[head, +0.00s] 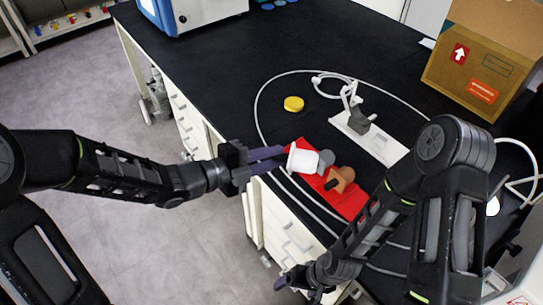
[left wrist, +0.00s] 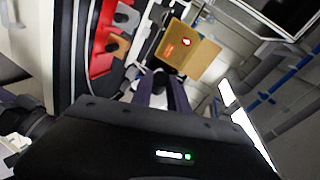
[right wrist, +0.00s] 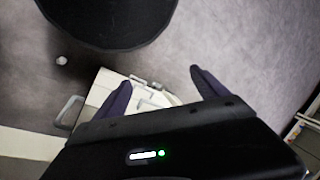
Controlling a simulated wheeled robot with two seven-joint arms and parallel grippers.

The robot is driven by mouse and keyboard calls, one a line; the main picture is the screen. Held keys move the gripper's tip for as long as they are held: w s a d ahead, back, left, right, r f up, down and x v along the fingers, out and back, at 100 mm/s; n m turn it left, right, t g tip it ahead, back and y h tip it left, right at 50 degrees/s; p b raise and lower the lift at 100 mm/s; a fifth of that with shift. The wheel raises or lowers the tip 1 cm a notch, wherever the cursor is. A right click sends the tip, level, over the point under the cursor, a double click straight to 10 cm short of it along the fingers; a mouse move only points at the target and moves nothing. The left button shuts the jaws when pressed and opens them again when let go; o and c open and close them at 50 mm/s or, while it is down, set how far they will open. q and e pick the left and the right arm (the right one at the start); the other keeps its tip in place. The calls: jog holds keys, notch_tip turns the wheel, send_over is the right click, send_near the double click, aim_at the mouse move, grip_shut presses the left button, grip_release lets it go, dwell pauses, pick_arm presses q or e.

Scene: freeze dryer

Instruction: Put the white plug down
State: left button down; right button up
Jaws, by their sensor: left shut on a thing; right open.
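The white plug (head: 303,160) is a short white cylinder in the head view. My left gripper (head: 284,158) is shut on it, at the table's near edge, over or beside the red mat (head: 352,203). I cannot tell whether the plug touches the mat. A grey plug (head: 326,159) and an orange-brown plug (head: 341,179) stand on the mat just right of it; both also show in the left wrist view (left wrist: 126,16). My left fingers (left wrist: 161,92) largely hide the white plug there. My right gripper (head: 284,283) is open and empty, low beyond the table's front edge.
A yellow disc (head: 293,104) lies behind the mat. A white stand with a grey clamp (head: 362,122) is at the back right, with a pale hose (head: 258,106) looping around. A cardboard box (head: 484,62) stands far right.

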dwell(0.3)
pick_arm(q)
jog(key=w+a+f+n+t+y, duration=0.1)
jog(key=w+a+n+t+y, duration=0.2)
jog(key=a, duration=0.6)
jog(key=w+a+n+t+y, duration=0.3)
jog(key=w+a+n+y, duration=0.5)
jog(key=w+a+y, duration=0.1)
jog(key=shift+a+f+t+y, duration=0.3)
jog(key=shift+a+f+t, duration=0.1)
jog(key=shift+a, duration=0.1)
